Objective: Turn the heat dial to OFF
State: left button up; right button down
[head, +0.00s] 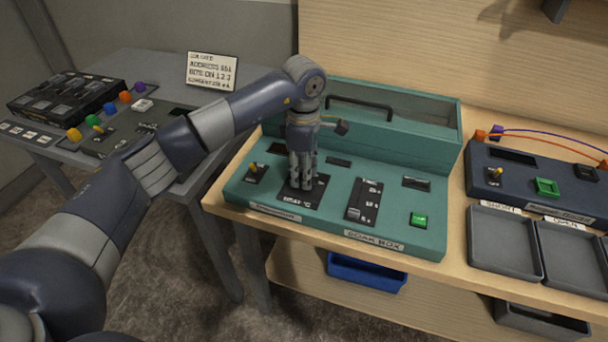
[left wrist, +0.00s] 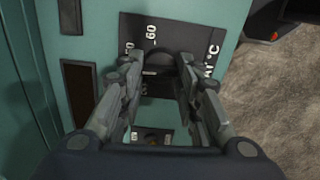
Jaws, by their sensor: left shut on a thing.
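The teal soak box (head: 395,220) stands on the wooden bench. Its heat dial is hidden in the head view by my left gripper (head: 302,180), which points straight down onto the black dial plate (head: 310,200). In the left wrist view the dark heat dial (left wrist: 160,66) sits between the two fingertips of my left gripper (left wrist: 158,73), which is shut on it. Printed marks such as 60 and °C show around the dial. Which mark the dial points to cannot be told. My right gripper is not in view.
On the same box are a small toggle switch (head: 253,171), a slider panel (head: 364,202) and a green button (head: 418,220). A raised box with a black handle (head: 360,108) stands behind. A navy console (head: 535,188) and grey trays (head: 503,242) are at right.

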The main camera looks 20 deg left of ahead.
pick_arm(q)
jog(key=n+b, duration=0.2)
jog(key=n, duration=0.4)
jog(key=shift+s+b, duration=0.1)
jog(key=shift+b, duration=0.2)
jog(key=n+b, duration=0.1)
jog(key=n, duration=0.2)
jog(key=shift+n, duration=0.4)
jog(key=shift+s+d+n+b, duration=0.1)
jog(key=shift+n+b, duration=0.25)
jog(key=shift+n, duration=0.95)
jog(key=o, duration=1)
jog(key=shift+o, duration=0.2)
jog(key=shift+r, duration=0.1)
notch_tip(320, 180, up, 12)
